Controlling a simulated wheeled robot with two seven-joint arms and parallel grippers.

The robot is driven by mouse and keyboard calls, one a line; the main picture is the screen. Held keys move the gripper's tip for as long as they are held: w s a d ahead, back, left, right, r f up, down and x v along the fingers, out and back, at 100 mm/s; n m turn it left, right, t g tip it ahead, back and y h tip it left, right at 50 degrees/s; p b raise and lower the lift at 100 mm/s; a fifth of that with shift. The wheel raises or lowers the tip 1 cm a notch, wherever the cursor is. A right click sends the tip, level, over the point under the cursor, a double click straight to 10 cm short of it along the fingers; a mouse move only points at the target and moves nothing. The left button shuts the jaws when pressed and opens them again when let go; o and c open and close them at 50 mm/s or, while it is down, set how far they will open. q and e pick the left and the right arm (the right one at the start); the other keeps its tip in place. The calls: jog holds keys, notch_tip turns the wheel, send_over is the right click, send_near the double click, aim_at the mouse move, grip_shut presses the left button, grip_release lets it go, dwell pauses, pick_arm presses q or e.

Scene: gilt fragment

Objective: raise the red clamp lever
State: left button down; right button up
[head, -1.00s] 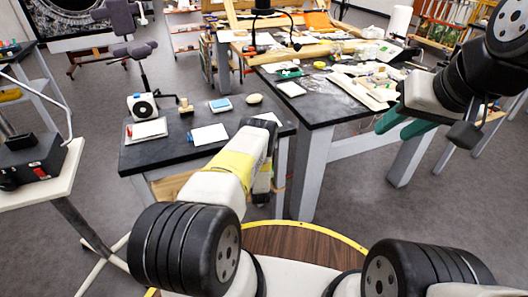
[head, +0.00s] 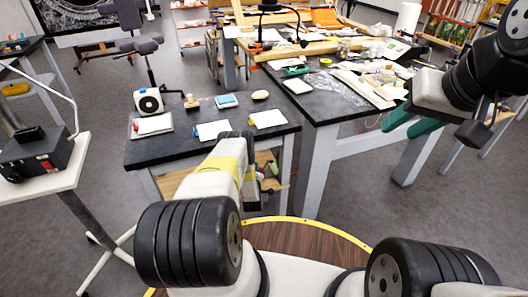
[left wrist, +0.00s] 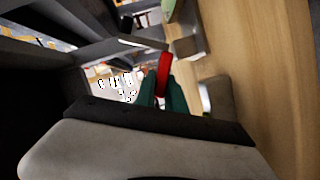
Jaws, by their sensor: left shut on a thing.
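In the left wrist view, a red lever (left wrist: 163,66) stands between the green fingers of my left gripper (left wrist: 162,93), which are shut on it. The lever's lower part is hidden by the fingers. In the head view, my left arm reaches down beside the front of the small black table, and its own forearm and wrist mostly hide the gripper. The clamp cannot be clearly made out there. My right gripper (head: 412,122) is open and empty, with its green fingers apart, in front of the larger workbench.
The small black table (head: 150,152) carries pads, a white device (head: 148,101) and small items. A wooden shelf is below it. The larger workbench (head: 325,108) is cluttered. A white stand (head: 60,180) with a black box is at left. In the left wrist view, a wooden surface (left wrist: 250,60) lies close at right.

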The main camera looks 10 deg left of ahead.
pick_arm(q)
jog(key=c, duration=1.4)
grip_release()
jog(key=shift+v, duration=3.95)
jog(key=shift+f, duration=0.1)
